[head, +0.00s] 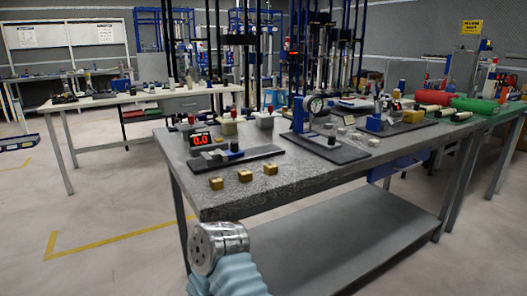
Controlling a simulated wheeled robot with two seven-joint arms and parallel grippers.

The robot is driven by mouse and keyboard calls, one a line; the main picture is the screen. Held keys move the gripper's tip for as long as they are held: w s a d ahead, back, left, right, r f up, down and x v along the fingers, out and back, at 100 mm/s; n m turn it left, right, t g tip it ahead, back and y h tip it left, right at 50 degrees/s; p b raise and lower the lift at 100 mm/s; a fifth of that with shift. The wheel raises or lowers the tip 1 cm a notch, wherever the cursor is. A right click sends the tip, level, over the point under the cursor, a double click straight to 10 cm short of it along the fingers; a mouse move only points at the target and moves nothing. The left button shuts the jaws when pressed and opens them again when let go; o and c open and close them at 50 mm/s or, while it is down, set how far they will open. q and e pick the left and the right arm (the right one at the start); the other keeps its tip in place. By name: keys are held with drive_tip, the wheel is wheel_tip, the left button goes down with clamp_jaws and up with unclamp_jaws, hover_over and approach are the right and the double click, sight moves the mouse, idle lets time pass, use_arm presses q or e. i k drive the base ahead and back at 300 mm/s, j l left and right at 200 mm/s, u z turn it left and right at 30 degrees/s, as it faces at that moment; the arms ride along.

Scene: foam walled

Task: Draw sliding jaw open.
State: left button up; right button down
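A measuring fixture with a flat dark base (262,155) lies near the left end of the grey workbench. A small grey jaw-like block (212,154) and a black knob (235,147) sit along the base; which part is the sliding jaw is too small to tell. A metal arm end with a light blue sleeve (232,275), apparently mine, rises at the bottom, in front of the bench and apart from the fixture. No gripper fingers show.
Several brass blocks (216,183) lie in front of the fixture near the bench edge (300,200). A dial gauge stand (299,118) and a blue device (376,121) stand to the right. The floor left of the bench is clear, with yellow tape (120,236).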

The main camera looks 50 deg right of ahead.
sight(235, 153)
drive_tip(key=z, duration=1.4)
